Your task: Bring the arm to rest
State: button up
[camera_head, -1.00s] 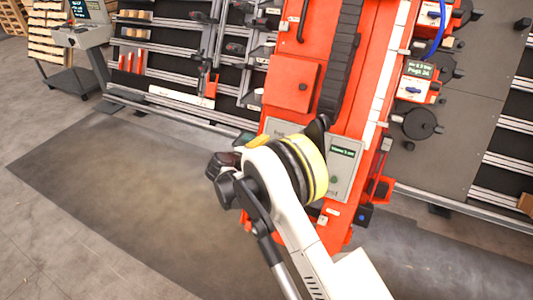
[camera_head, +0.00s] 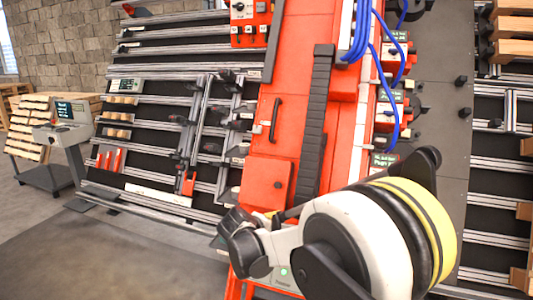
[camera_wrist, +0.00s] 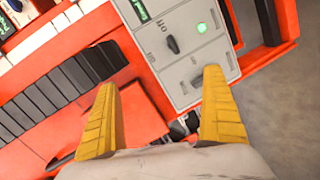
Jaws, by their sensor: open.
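My gripper shows in the wrist view (camera_wrist: 160,110) as two yellow ribbed fingers held well apart, with nothing between them. Beyond the fingers is a grey control box (camera_wrist: 185,45) with a dark rotary switch, a lit green lamp and a small green-text display, set on the orange machine. In the head view my white arm with black and yellow bands is raised in front of the lower part of the orange gantry column (camera_head: 265,190). It covers most of the control box there. My fingers cannot be made out clearly in the head view.
A rack of rails (camera_head: 150,150) runs behind. Blue cables (camera_head: 390,85) hang at the column's right. The floor (camera_head: 120,255) at lower left is clear.

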jog(key=s+d+r+m+g+y, duration=0.1)
jog(key=s+d+r+m, duration=0.1)
jog(key=s+d+r, duration=0.45)
jog(key=s+d+r+m+g+y, duration=0.1)
jog(key=s+d+r+m, duration=0.25)
jog(key=s+d, duration=0.5)
jog(key=s+d+f+m+y, duration=0.1)
jog(key=s+m, duration=0.1)
jog(key=s, duration=0.9)
jog(key=s+d+f+m+y, duration=0.1)
jog(key=s+m, duration=0.1)
jog(key=s, duration=0.9)
jog(key=shift+d+f+y, duration=0.15)
jog(key=shift+d+y, duration=0.15)
jog(key=shift+d, duration=0.05)
